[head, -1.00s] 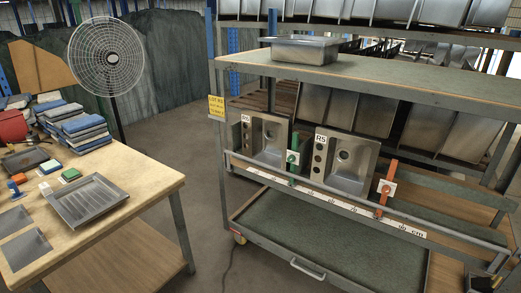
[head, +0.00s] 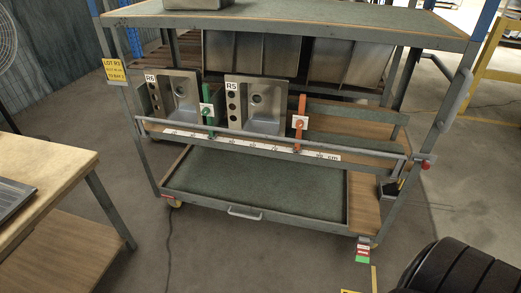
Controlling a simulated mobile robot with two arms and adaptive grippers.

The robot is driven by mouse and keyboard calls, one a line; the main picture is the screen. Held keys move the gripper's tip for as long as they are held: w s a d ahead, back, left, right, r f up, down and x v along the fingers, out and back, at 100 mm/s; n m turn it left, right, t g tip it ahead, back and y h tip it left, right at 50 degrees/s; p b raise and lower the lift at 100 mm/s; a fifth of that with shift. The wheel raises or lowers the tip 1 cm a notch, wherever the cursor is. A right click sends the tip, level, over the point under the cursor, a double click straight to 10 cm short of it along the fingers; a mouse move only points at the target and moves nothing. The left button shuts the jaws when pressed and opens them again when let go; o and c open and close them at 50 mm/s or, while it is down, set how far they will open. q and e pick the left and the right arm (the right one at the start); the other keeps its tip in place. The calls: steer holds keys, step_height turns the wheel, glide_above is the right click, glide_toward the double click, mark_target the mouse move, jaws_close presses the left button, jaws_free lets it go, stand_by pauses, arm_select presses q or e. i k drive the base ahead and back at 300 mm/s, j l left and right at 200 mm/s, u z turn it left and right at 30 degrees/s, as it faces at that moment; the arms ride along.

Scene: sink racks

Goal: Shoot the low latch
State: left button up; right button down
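A grey metal rack cart (head: 290,15) stands ahead. A small red knob (head: 426,163) sits on its right post at the end of the front rail. Lower on that side, a small plate with red, white and green bands (head: 362,250) sits at the bottom front corner. I cannot tell which of these is the low latch, or its state. A green upright (head: 207,105) and an orange upright (head: 299,118), each with a white tag, stand at the front rail (head: 270,136). Neither gripper is in view.
Steel sinks tagged R6 (head: 180,90) and R5 (head: 262,98) stand on the middle shelf. The green lower tray (head: 255,185) is empty. A wooden table (head: 50,165) is at left, black tyres (head: 460,270) at bottom right. Floor in front of the cart is clear.

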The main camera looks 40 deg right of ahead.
mark_target(425, 165)
steer(key=z, duration=2.4)
steer(key=u, duration=0.4)
steer(key=j+u, duration=0.15)
steer(key=u, duration=0.7)
steer(key=z, duration=1.35)
